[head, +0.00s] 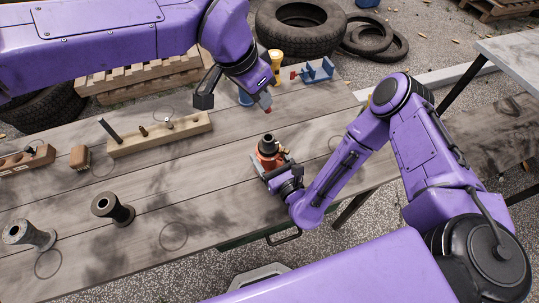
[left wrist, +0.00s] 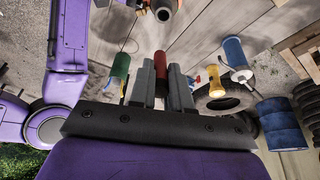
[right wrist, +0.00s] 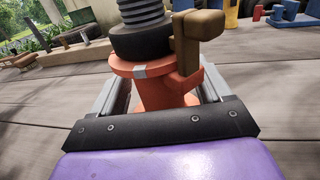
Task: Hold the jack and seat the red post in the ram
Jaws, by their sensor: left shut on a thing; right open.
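The jack (head: 268,148) is orange with a dark collar and stands upright on the table. In the right wrist view the jack body (right wrist: 155,92) sits between my right fingers, below a dark collar and a grey threaded part, with a brown block at its side. My right gripper (head: 276,170) is open around the jack; contact cannot be told. My left gripper (head: 262,96) is shut on the red post (head: 267,105), held above the table behind the jack. In the left wrist view the red post (left wrist: 160,64) shows between the fingers.
A wooden block with pegs (head: 160,134) lies at the left. A yellow torch (head: 276,62) and a blue vise-like tool (head: 318,71) are at the back edge.

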